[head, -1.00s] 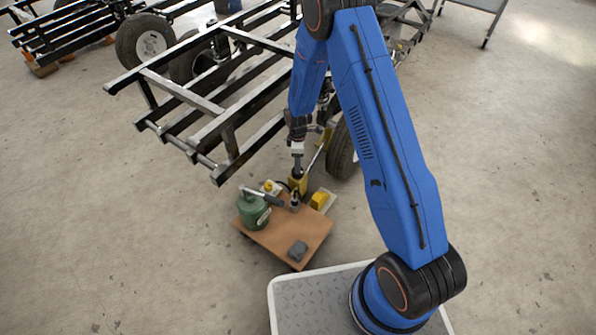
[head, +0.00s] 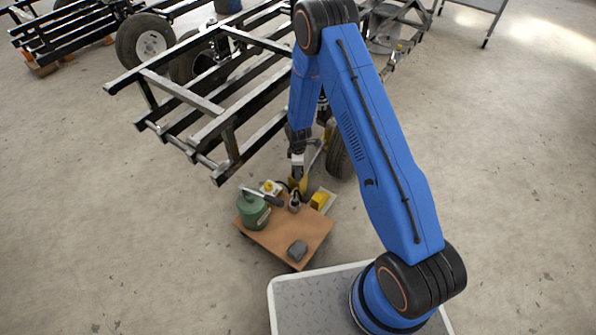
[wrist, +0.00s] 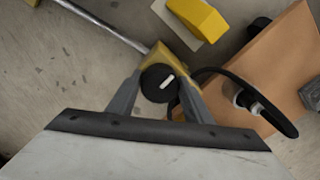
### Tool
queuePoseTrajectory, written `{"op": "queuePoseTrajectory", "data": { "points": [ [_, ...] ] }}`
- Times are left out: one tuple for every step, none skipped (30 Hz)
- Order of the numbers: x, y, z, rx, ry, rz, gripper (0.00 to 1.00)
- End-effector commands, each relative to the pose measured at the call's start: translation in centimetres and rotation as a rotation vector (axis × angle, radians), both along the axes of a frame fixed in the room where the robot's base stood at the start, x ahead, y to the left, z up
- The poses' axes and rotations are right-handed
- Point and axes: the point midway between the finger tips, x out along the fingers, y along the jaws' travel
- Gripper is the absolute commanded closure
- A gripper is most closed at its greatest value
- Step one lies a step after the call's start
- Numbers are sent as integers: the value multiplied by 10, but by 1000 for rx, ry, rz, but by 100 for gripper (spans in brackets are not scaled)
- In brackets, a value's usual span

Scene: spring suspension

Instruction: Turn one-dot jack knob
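A black round knob (wrist: 151,86) with a white bar mark sits on a yellow jack body (wrist: 181,66) in the wrist view. I cannot make out any dots on it. My gripper (wrist: 160,90) is over the knob with one finger on each side. The fingers are apart, and I cannot tell whether they touch the knob. In the head view, my gripper (head: 298,178) is low over the yellow jack (head: 303,187), beside the trailer wheel, and the knob is hidden.
A brown board (head: 275,238) holds a green canister (head: 253,212), a grey block (head: 298,250) and small fittings. A yellow block (head: 319,200) lies close by, and a black cable (wrist: 250,87) loops beside the jack. The black trailer frame (head: 227,142) stands behind; open floor lies left.

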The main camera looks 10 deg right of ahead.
Motion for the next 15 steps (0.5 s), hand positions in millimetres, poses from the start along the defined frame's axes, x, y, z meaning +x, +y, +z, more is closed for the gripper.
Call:
{"op": "queuePoseTrajectory", "data": {
  "points": [
    [0,0,0,0,0,0,67],
    [0,0,0,0,0,0,74],
    [0,0,0,0,0,0,80],
    [0,0,0,0,0,0,80],
    [0,0,0,0,0,0,80],
    [0,0,0,0,0,-1,80],
    [0,0,0,0,0,-2,80],
    [0,0,0,0,0,-3,80],
    [0,0,0,0,0,-8,80],
    [0,0,0,0,0,-12,80],
    [0,0,0,0,0,-18,80],
    [0,0,0,0,0,-26,80],
    [0,0,0,0,0,-35,80],
    [0,0,0,0,0,-47,80],
    [0,0,0,0,0,-63,80]
  ]
}}
